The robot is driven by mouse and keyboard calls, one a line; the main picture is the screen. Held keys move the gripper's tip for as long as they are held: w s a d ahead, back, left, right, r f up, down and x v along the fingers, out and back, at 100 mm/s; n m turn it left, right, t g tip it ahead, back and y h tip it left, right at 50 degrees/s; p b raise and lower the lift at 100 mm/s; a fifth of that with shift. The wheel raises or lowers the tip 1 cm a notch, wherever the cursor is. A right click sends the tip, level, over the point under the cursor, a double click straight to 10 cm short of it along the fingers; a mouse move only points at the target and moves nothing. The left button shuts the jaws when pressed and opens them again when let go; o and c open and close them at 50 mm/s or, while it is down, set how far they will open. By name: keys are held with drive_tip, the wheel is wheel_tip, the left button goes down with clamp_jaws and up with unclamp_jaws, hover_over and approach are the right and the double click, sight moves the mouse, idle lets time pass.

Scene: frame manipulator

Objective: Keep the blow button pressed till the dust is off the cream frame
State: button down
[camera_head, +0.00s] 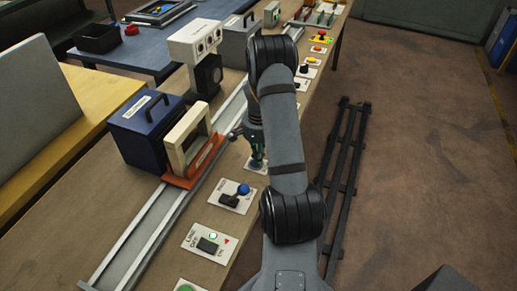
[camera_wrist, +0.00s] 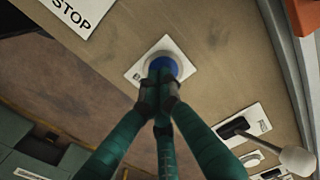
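The cream frame (camera_head: 180,148) stands upright on an orange carriage (camera_head: 205,168) on the metal rail, at left of centre in the head view. The picture is too small to tell whether dust is on it. My gripper (camera_head: 257,161) points down at the panel right of the frame, partly behind my arm. In the wrist view my gripper's green fingers (camera_wrist: 158,92) are drawn together, with their tips at a round blue button (camera_wrist: 161,65) on a white plate. The tips seem to touch the button; I cannot tell how far it is pressed. Nothing is held.
A dark blue box (camera_head: 145,130) with a handle stands just left of the frame. A blue-knobbed lever (camera_head: 243,189) and a line switch (camera_head: 208,244) sit nearer on the bench. A STOP label (camera_wrist: 75,12) shows in the wrist view. Black rails (camera_head: 345,180) lie on the floor.

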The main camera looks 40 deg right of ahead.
wheel_tip(320, 180, up, 14)
drive_tip(key=p, duration=0.2)
idle(0.4)
